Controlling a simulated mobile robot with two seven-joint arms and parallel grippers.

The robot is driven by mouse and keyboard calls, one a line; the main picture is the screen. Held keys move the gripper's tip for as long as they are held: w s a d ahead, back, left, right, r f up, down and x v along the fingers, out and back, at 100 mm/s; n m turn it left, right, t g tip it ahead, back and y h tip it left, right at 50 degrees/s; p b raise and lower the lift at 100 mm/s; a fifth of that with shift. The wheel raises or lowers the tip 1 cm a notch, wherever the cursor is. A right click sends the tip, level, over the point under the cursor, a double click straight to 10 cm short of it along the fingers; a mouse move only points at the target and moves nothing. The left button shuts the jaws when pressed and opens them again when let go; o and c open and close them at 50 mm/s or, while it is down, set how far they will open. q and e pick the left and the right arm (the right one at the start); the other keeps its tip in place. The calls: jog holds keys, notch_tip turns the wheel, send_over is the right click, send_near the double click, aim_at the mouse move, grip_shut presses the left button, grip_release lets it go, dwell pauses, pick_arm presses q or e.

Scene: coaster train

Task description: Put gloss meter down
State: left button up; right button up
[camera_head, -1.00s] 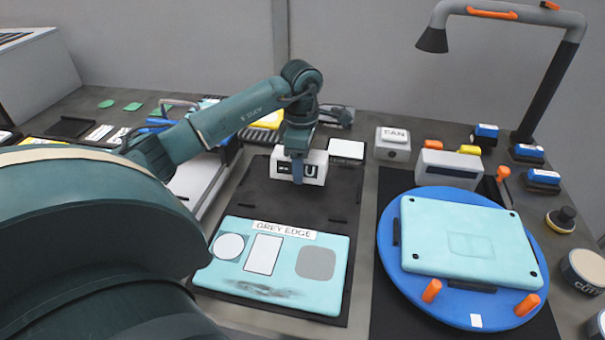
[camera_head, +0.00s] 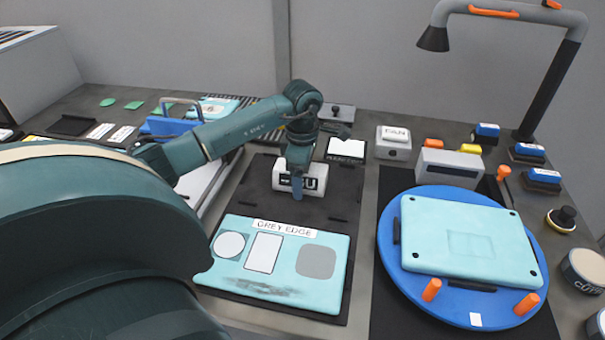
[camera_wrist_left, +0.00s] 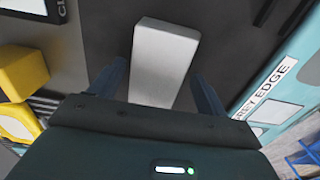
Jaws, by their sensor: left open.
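The gloss meter, a white box with a dark display reading "GU" (camera_head: 316,174), sits on the dark mat behind the teal panel marked GREY EDGE (camera_head: 285,262). In the left wrist view the meter (camera_wrist_left: 163,60) lies between the fingers, with a gap visible on each side. My left gripper (camera_head: 297,186) is at the meter, with a finger in front of part of its display. It also shows in the left wrist view (camera_wrist_left: 158,88), its fingers spread open. The meter's underside is hidden. My right gripper is not in view.
A blue turntable (camera_head: 395,262) with a light teal panel (camera_head: 475,240) is at right. A white FAN box (camera_head: 393,143) and a grey box (camera_head: 447,168) stand behind. A lamp (camera_head: 545,90) rises at the back right. Dark mat (camera_head: 340,190) is bare beside the meter.

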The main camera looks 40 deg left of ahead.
pick_arm(q)
notch_tip(320, 180, up, 12)
jog(key=b, duration=0.1)
jog(key=shift+r, duration=0.2)
dwell(0.3)
dwell(0.5)
